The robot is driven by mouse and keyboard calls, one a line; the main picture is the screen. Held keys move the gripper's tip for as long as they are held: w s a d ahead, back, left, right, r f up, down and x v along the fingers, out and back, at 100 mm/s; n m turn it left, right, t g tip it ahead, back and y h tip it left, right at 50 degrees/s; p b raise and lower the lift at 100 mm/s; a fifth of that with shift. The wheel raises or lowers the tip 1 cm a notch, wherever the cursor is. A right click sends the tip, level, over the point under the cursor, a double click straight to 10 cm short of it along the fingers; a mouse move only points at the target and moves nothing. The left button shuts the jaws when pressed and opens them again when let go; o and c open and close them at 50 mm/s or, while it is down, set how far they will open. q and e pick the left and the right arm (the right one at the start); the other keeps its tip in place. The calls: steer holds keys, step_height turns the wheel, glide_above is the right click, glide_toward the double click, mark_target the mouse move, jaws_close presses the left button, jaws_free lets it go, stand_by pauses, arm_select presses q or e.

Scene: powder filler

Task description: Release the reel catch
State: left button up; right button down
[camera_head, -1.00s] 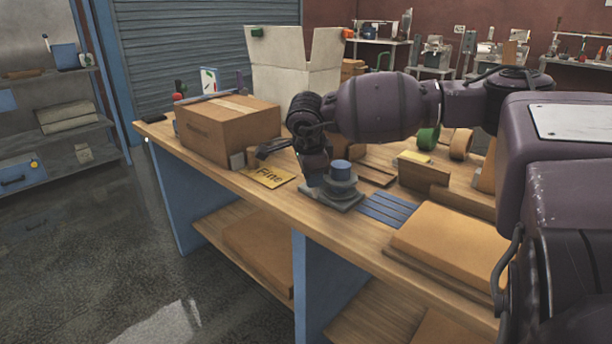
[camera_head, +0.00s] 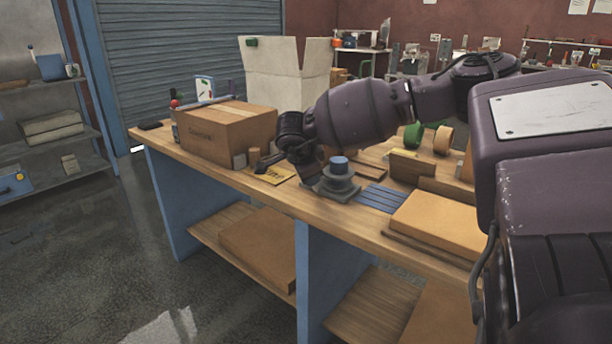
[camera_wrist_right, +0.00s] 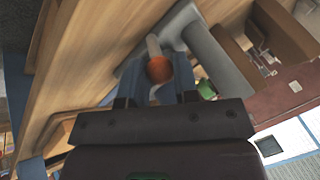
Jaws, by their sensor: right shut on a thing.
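My right gripper (camera_wrist_right: 158,64) has its two blue-grey fingers on either side of an orange ball knob (camera_wrist_right: 159,69) at the end of a pale stem (camera_wrist_right: 153,45). It is shut on this knob. The stem reaches towards a grey body (camera_wrist_right: 215,50) in the right wrist view. In the head view, a grey stepped round piece with a blue top (camera_head: 339,166) stands on a flat grey base (camera_head: 334,191) on the bench. My right wrist is just left of it and hides the knob there. My left gripper is not in view.
A blue slatted mat (camera_head: 381,199) and a flat cardboard box (camera_head: 438,222) are to the right. An open white carton (camera_head: 286,90) stands behind. The bench front edge is close.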

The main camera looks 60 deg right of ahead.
steer(key=shift+a+f+h+b, duration=0.3)
steer(key=shift+f+h+b, duration=0.15)
steer(key=shift+h, duration=0.2)
steer(key=shift+a+f+h+b, duration=0.25)
steer(key=shift+f+h+b, duration=0.2)
steer(key=shift+h, duration=0.2)
steer(key=shift+a+f+h+b, duration=0.2)
steer(key=shift+a+h+b, duration=0.05)
steer(key=shift+h+b, duration=0.15)
steer(key=shift+w+a+f+n+h+b, duration=0.1)
steer(key=shift+a+f+n+h+b, duration=0.25)
steer(key=shift+h+b, duration=0.6)
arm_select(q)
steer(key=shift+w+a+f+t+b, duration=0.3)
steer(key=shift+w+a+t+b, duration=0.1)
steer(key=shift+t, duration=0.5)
arm_select(e)
steer(key=shift+a+f+h, duration=0.15)
steer(key=shift+a+h, duration=0.15)
steer(key=shift+h, duration=0.45)
steer(key=c, duration=0.9)
jaws_free()
steer(key=shift+o, duration=0.2)
